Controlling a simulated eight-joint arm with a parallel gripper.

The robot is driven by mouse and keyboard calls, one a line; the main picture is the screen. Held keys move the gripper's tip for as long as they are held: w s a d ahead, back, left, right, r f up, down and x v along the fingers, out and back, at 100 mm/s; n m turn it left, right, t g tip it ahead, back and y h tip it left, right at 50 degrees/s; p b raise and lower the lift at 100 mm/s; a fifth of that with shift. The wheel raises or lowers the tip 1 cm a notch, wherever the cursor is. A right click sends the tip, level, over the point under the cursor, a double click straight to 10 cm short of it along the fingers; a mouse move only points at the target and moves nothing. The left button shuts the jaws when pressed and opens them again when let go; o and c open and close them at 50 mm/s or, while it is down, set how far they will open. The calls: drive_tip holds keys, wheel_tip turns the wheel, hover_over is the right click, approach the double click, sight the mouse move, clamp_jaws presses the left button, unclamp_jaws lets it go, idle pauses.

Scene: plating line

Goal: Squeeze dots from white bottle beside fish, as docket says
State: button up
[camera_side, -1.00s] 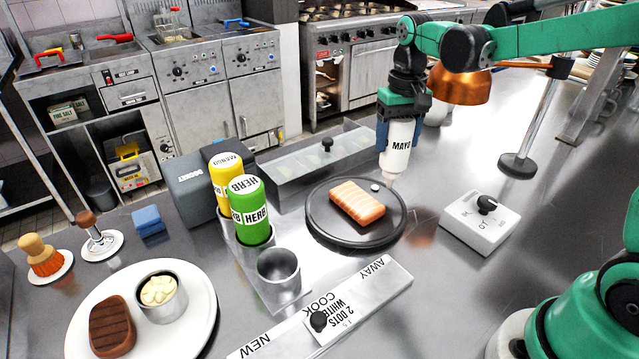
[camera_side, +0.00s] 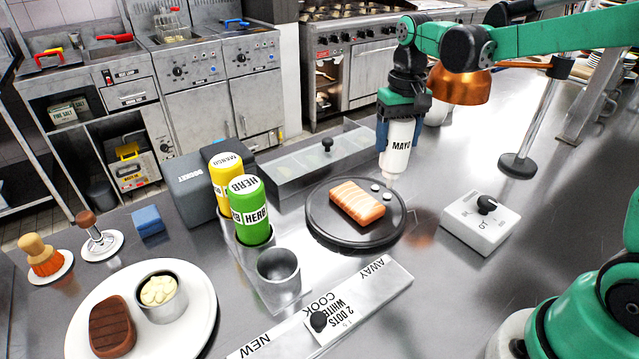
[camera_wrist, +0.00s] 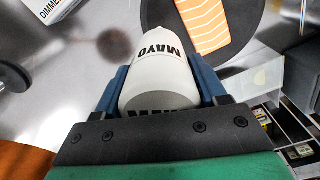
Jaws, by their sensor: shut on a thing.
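My gripper (camera_side: 399,118) is shut on the white MAYO bottle (camera_side: 397,150) and holds it nozzle down above the right edge of the dark round plate (camera_side: 335,236). The bottle also fills the middle of the wrist view (camera_wrist: 160,75), between my two blue fingers. The orange-pink fish (camera_side: 357,204) lies on the plate. Two white dots (camera_side: 375,187) (camera_side: 387,196) sit on the plate beside the fish, the second close to the nozzle. The docket (camera_side: 340,318), reading "2 DOTS WHITE", sits at the COOK part of the docket rail (camera_side: 385,283).
The green HERB bottle (camera_side: 250,211) and yellow bottle (camera_side: 226,178) stand left of the plate by an empty metal cup (camera_side: 279,270). A dial box (camera_side: 481,222) stands to the right. A white plate (camera_side: 190,335) with steak and a pot is at front left.

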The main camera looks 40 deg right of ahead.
drive_tip(key=shift+r, duration=0.15)
drive_tip(key=shift+r, duration=2.9)
